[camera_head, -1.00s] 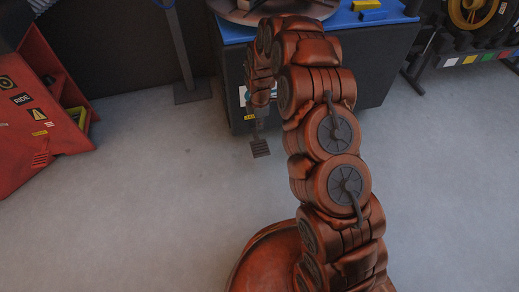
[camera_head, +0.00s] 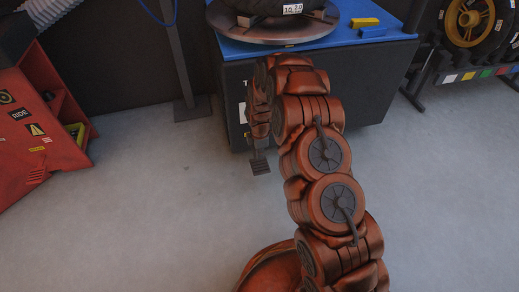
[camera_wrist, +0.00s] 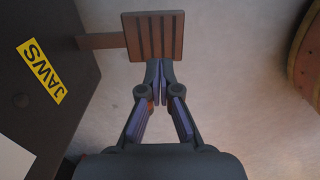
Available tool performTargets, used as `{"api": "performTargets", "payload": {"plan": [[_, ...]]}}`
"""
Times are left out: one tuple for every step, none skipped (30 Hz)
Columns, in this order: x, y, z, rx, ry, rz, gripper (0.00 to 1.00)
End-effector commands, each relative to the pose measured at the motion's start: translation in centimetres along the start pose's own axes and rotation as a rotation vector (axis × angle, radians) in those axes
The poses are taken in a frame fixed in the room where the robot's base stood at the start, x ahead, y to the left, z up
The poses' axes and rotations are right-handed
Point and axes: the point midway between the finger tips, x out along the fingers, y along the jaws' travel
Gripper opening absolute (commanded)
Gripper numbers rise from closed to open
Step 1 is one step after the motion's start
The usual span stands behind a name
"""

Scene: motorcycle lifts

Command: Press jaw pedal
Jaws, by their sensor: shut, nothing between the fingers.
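The jaw pedal (camera_wrist: 153,36) is a ribbed square plate on a short arm. In the wrist view the arm joins it to a dark cabinet on the left with a yellow JAWS label (camera_wrist: 40,71).
The dark cabinet (camera_head: 236,85) has a blue top (camera_head: 345,38) bearing a round turntable and a yellow block (camera_head: 364,22). A red cart (camera_head: 35,148) stands at the left, a wheel rack (camera_head: 471,68) at the right. The grey floor around the pedal is clear.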

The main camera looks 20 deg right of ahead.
Motion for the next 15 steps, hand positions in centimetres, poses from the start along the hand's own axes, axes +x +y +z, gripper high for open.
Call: {"api": "performTargets", "payload": {"plan": [[1.3,0.0,0.0,0.000,0.000,-0.001,0.00],[1.8,0.0,0.0,0.000,0.000,-0.001,0.00],[2.5,0.0,0.0,0.000,0.000,-0.001,0.00],[3.1,-0.1,0.0,0.000,0.000,-0.002,0.00],[3.7,-0.1,0.0,0.000,0.000,-0.003,0.00],[4.3,-0.1,0.0,0.000,0.000,-0.003,0.00],[4.8,-0.1,0.0,0.000,0.000,-0.004,0.00],[5.2,-0.1,0.0,0.000,0.000,-0.004,0.00],[5.6,-0.1,0.0,0.000,0.000,-0.004,0.00],[5.9,-0.1,0.0,0.001,0.000,-0.004,0.00],[6.1,-0.1,0.0,0.001,0.000,-0.004,0.00],[6.2,-0.1,0.0,0.001,0.000,-0.003,0.00],[6.3,-0.1,0.0,0.001,0.000,-0.003,0.00],[6.4,-0.1,0.0,0.001,0.000,-0.003,0.00],[6.4,-0.1,0.0,0.001,0.000,-0.002,0.00]]}}
